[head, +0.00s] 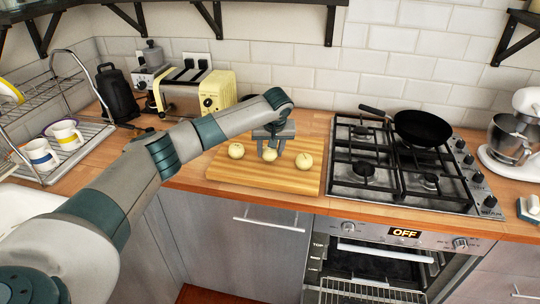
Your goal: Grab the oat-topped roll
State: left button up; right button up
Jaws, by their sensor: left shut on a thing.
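Three pale round rolls are on a wooden cutting board (292,184) on the counter. My left gripper (271,153) points down over the board and is shut on the middle roll (270,157). That roll is partly hidden by the fingers, and I cannot tell whether it is lifted off the board. One roll (236,150) sits to the left of the gripper and another roll (304,161) to its right, both apart from it. The toppings are too small to tell apart. My right gripper is not in view.
A gas hob (400,165) with a black frying pan (422,128) is right of the board. A yellow toaster (200,95) stands behind my arm. A dish rack with mugs (67,134) is at left. The oven (375,262) below the hob stands open.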

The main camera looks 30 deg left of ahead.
pick_arm(q)
notch_tip(320, 180, up, 2)
jog(key=shift+d+r+b, duration=0.1)
jog(key=shift+r+b, duration=0.15)
jog(key=shift+b, duration=0.35)
jog(key=w+d+r+b, duration=0.3)
jog(key=w+d+r, duration=0.2)
jog(key=d, duration=0.5)
jog(key=shift+w+r+b, duration=0.35)
jog(key=shift+w+r, duration=0.05)
jog(key=shift+r, duration=0.55)
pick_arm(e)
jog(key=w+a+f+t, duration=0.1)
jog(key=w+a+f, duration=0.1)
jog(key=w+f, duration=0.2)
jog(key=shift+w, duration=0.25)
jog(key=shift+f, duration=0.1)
